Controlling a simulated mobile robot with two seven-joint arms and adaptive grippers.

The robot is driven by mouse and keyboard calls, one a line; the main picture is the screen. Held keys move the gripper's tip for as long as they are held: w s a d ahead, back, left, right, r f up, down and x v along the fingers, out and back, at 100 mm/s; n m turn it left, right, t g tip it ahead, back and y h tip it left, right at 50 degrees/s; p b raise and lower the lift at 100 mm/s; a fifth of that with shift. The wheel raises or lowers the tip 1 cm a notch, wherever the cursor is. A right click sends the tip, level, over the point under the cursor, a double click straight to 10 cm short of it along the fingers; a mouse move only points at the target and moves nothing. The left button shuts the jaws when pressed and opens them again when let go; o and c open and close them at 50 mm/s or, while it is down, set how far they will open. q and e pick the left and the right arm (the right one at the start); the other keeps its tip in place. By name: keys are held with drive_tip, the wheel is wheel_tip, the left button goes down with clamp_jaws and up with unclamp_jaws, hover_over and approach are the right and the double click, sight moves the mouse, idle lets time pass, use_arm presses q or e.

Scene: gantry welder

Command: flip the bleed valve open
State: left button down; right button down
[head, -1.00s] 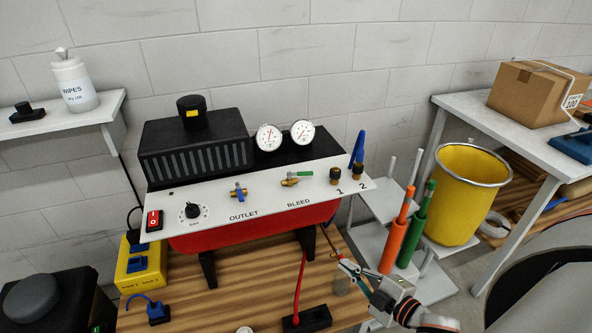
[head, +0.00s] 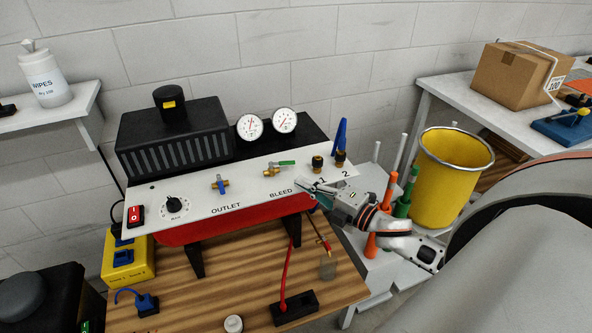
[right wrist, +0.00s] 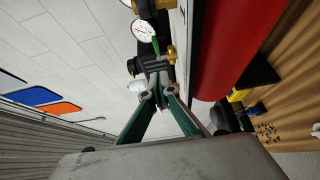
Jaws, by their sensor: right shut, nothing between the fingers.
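The bleed valve (head: 270,171) is a small brass valve with a green lever on the white panel (head: 200,212), above the word BLEED. Its green lever (head: 287,163) points right, roughly along the panel. My right gripper (head: 303,187) is shut and empty, just right of and below the valve, in front of the panel. In the right wrist view, the shut fingertips (right wrist: 157,72) are below the green lever (right wrist: 155,46), with a gap that is hard to judge. My left gripper is not in view.
Two gauges (head: 284,121) stand behind. A yellow bin (head: 452,185) is at the right.

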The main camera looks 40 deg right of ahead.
sight(294, 164)
drive_tip(key=w, duration=0.4)
drive_tip(key=shift+w+d, duration=0.6)
drive_tip(key=shift+w, duration=0.3)
drive_tip(key=shift+w+d+n+g+y, duration=0.3)
drive_tip(key=shift+d+n+y, duration=0.15)
drive_tip(key=shift+n+y, duration=0.2)
drive_tip(key=shift+w+d+y, duration=0.25)
drive_tip(key=shift+w+d, duration=0.2)
